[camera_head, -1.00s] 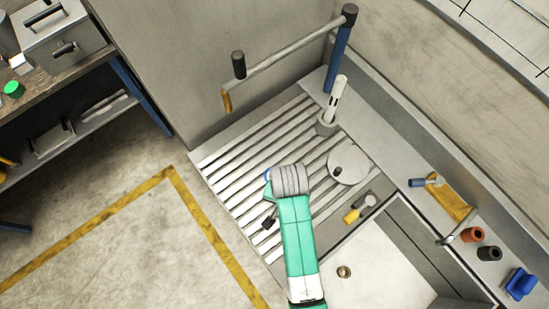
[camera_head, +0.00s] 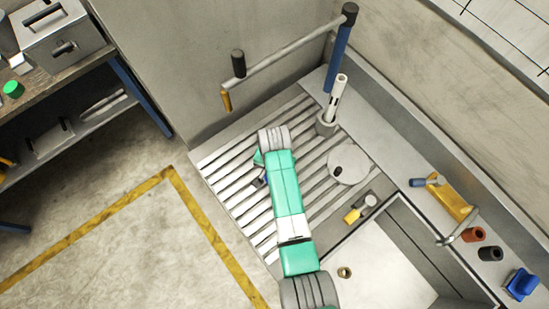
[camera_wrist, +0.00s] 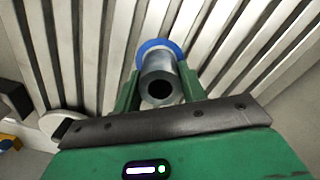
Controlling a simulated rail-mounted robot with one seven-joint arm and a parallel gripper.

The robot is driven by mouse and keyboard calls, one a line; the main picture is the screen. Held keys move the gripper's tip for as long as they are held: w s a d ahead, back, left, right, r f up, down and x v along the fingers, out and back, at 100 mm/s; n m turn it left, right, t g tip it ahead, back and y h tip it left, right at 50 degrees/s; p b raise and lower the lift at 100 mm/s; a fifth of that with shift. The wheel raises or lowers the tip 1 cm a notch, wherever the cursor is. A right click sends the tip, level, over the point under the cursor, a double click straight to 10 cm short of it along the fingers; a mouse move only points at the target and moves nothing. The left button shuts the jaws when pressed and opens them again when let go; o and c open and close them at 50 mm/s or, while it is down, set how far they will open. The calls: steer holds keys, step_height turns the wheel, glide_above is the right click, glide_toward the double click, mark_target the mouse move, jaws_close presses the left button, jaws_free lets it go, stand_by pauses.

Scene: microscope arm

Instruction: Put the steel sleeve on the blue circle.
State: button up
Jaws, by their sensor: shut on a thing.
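The steel sleeve (camera_wrist: 160,82), a grey tube with a dark bore, is between the two green fingers of my gripper (camera_wrist: 158,88) in the wrist view. My gripper is shut on it. The blue circle (camera_wrist: 157,44) shows as a blue rim around the far end of the sleeve, on the ribbed surface; the sleeve hides its middle and near part. I cannot tell whether the sleeve touches it or is just above it. In the head view my arm hides most of the gripper and the sleeve.
The ribbed drainboard (camera_head: 225,165) bears a white slotted tube (camera_head: 337,98) upright in a collar, a round disc (camera_head: 352,167) with a dark knob, and a yellow-handled tool (camera_head: 353,215). A blue post (camera_head: 340,60) carries a bar over the back. A sink basin (camera_head: 375,265) lies right.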

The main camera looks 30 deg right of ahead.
steer(key=shift+f, duration=0.15)
steer(key=o, duration=1.2)
step_height(320, 180, up, 12)
steer(key=shift+p, duration=0.4)
